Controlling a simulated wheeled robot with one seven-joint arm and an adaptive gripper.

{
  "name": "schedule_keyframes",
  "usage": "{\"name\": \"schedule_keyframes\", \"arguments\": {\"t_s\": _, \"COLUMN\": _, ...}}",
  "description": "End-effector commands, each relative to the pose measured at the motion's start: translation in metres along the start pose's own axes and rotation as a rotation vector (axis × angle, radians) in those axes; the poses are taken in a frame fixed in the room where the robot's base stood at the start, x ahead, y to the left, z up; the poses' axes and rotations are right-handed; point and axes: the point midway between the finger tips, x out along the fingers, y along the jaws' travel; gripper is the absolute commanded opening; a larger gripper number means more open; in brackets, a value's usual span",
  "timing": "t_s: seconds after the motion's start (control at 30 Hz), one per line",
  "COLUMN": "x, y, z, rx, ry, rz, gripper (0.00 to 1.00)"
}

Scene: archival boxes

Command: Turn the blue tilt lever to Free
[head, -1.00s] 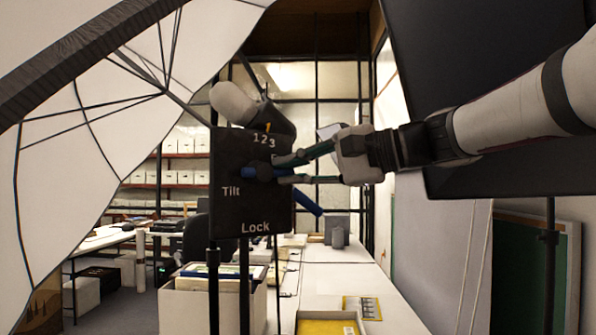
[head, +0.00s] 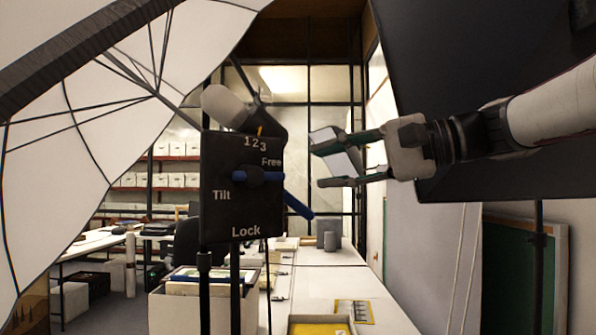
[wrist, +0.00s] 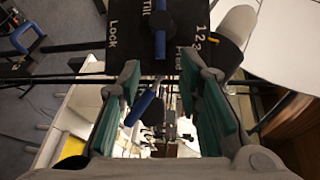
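The blue tilt lever (head: 262,176) is on a black panel (head: 228,215) marked Tilt, Lock, Free and 1 2 3. It lies about level in the head view, pointing right, its tip just below the word Free. The word Lock is at the panel's bottom. In the wrist view the lever (wrist: 160,45) points down toward my gripper, with Free right of its tip and Lock to the left. My gripper (head: 322,165) is open and empty, right of the panel and apart from the lever. Both fingers show spread in the wrist view (wrist: 161,78).
A second blue handle (head: 298,206) slants down behind the panel's right side. A grey rounded knob (head: 224,106) sits above the panel. A white umbrella (head: 60,150) fills the left, and a large black panel (head: 450,90) is behind my arm. Long white tables (head: 345,285) lie below.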

Motion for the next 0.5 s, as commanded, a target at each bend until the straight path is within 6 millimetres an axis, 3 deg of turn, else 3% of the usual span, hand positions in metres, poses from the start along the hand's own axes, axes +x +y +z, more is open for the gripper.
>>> {"name": "schedule_keyframes", "arguments": {"t_s": 0.2, "x": -0.03, "y": 0.0, "z": 0.0, "rx": -0.001, "ry": 0.002, "rz": 0.0, "gripper": 0.32}}
{"name": "schedule_keyframes", "arguments": {"t_s": 0.5, "x": -0.038, "y": 0.0, "z": 0.001, "rx": -0.001, "ry": 0.0, "rz": 0.0, "gripper": 0.32}}
